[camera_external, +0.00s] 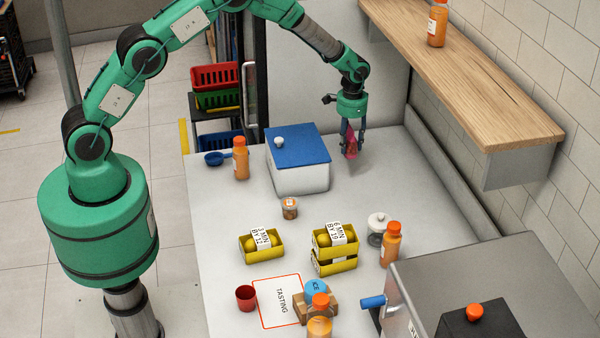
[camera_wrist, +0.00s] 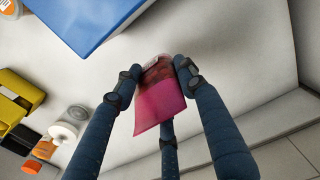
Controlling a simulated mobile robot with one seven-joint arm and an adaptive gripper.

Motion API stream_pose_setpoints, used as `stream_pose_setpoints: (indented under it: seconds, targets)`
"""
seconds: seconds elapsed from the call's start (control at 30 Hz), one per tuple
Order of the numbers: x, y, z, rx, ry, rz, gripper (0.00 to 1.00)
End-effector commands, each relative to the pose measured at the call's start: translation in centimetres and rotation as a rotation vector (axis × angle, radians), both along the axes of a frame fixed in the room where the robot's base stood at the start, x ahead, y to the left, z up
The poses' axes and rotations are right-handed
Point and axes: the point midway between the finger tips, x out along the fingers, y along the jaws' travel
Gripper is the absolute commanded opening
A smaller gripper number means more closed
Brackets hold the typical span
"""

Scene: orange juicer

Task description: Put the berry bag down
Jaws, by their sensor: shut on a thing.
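The berry bag (camera_external: 351,147) is a small pink-red bag. My gripper (camera_external: 351,140) is shut on it, near the far end of the white table, to the right of the white box with the blue lid. In the wrist view the bag (camera_wrist: 160,100) hangs between my dark fingers (camera_wrist: 155,85), with a paler, label-like patch at its upper end. I cannot tell exactly how far its lower end is from the tabletop.
The blue-lidded box (camera_external: 299,160) stands left of my gripper. A small tub (camera_external: 290,208), yellow crates (camera_external: 262,246) and bottles (camera_external: 391,244) stand nearer the camera. A wooden shelf (camera_external: 470,75) overhangs on the right. The tabletop (camera_external: 390,180) around the bag is clear.

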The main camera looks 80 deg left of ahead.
Motion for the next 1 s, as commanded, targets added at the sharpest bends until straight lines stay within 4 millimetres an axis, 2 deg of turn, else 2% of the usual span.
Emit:
stream_pose_setpoints:
  seconds: [0.1, 0.2, 0.63, 1.0]
  targets:
    - [-0.1, -1.5, 0.0, 0.0, 0.0, -0.02, 0.14]
    - [-0.2, -2.1, 0.0, 0.0, 0.0, -0.028, 0.14]
    - [-0.2, -2.2, -0.4, 0.0, 0.002, -0.029, 0.14]
    - [-0.3, -2.2, -5.0, 0.0, 0.003, -0.029, 0.14]
